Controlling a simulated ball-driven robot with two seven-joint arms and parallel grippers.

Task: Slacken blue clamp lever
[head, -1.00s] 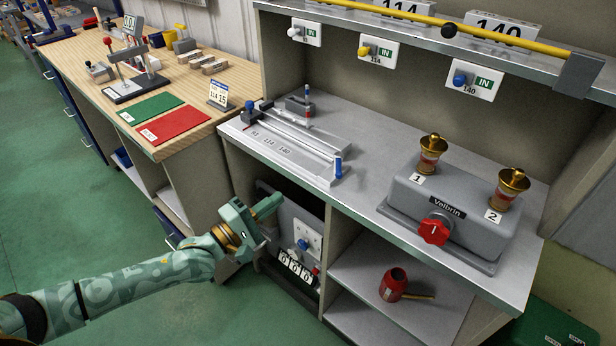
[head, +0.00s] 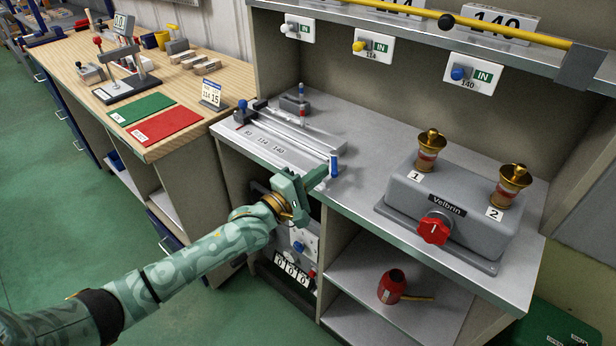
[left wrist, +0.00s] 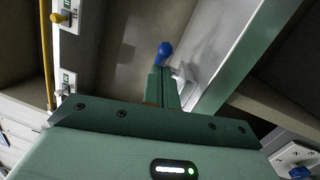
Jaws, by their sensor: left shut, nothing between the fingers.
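The blue clamp lever (head: 334,163) stands upright at the near right end of the grey slide fixture (head: 283,153) on the metal bench top. My left gripper (head: 322,173) is shut and empty, at the bench's front edge just left of the lever. In the left wrist view the lever's blue end (left wrist: 165,49) shows just beyond the fingertips (left wrist: 162,72). I cannot tell whether they touch. Part of the fixture's front edge is hidden behind my gripper. My right gripper is not in view.
A grey Velbrin box (head: 450,208) with a red knob (head: 435,229) and two brass cups stands to the right. A panel with number wheels (head: 292,270) is below the bench. The bench between fixture and box is clear.

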